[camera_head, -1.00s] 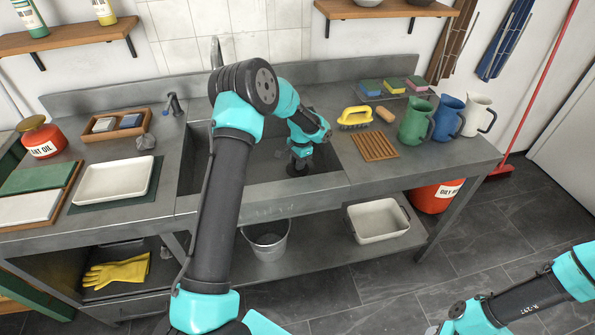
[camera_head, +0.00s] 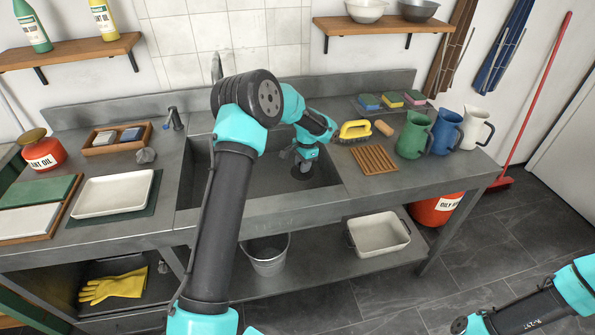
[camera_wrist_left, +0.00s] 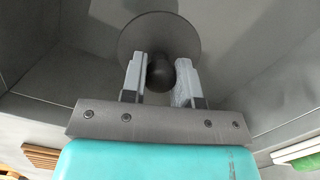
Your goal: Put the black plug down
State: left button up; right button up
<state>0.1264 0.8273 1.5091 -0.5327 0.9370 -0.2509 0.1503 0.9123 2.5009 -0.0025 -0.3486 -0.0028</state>
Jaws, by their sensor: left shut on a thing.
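The black plug (camera_wrist_left: 159,76) is a round dark disc with a black knob, seen in the left wrist view. My left gripper (camera_wrist_left: 160,80) is shut on the knob, one finger on each side. The disc spreads out beyond the fingertips. In the head view my left gripper (camera_head: 304,168) reaches down into the grey metal sink (camera_head: 255,200), towards its right side. The plug shows there as a dark shape (camera_head: 301,174) under the fingers. I cannot tell whether it touches the sink floor. My right gripper is out of view; only part of that arm shows at the lower right.
The tap (camera_head: 216,68) is behind the sink, partly hidden by my left arm. A white tray (camera_head: 114,194) lies to the left. The sink walls surround my gripper.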

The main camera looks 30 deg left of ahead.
pick_arm(q)
jog(key=w+d+r+m, duration=0.2)
jog(key=w+d+r, duration=0.2)
jog(key=r, duration=0.3)
jog(key=s+d, duration=0.1)
jog(key=d, duration=0.4)
jog(key=s+d+r+n, duration=0.1)
jog(key=d, duration=0.4)
jog(key=s+d+n, duration=0.1)
jog(key=s+d, duration=0.1)
jog(key=d, duration=0.3)
jog(key=shift+r, duration=0.25)
jog(key=s+d+n, duration=0.2)
jog(key=s+d, duration=0.6)
jog(key=d, duration=0.5)
jog(key=shift+s+r, duration=0.2)
jog(key=shift+r, duration=0.25)
jog(key=shift+d, duration=0.2)
